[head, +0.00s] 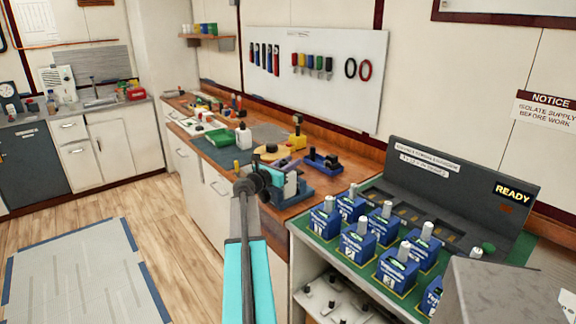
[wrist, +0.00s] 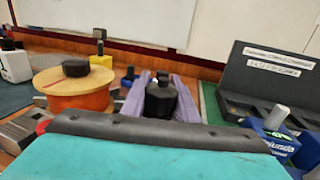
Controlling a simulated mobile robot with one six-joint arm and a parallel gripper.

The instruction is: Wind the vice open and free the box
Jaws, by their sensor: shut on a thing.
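My gripper (head: 285,163) is over the front edge of the wooden bench. In the wrist view its two purple-grey fingers (wrist: 160,92) stand either side of a black knob-like piece (wrist: 160,102), closed on it. A blue and grey body, apparently the vice (head: 298,194), sits at the bench edge below and beside my gripper, partly covered by my teal wrist. I cannot make out the box or the jaws, and my wrist hides much there.
A tan-topped orange round block (head: 271,152) with a black knob stands just beyond. A blue holder (head: 322,162) and a yellow item (head: 297,138) are behind. Several blue breakers (head: 357,240) crowd the green-topped bench at right. Open floor (head: 170,215) lies to the left.

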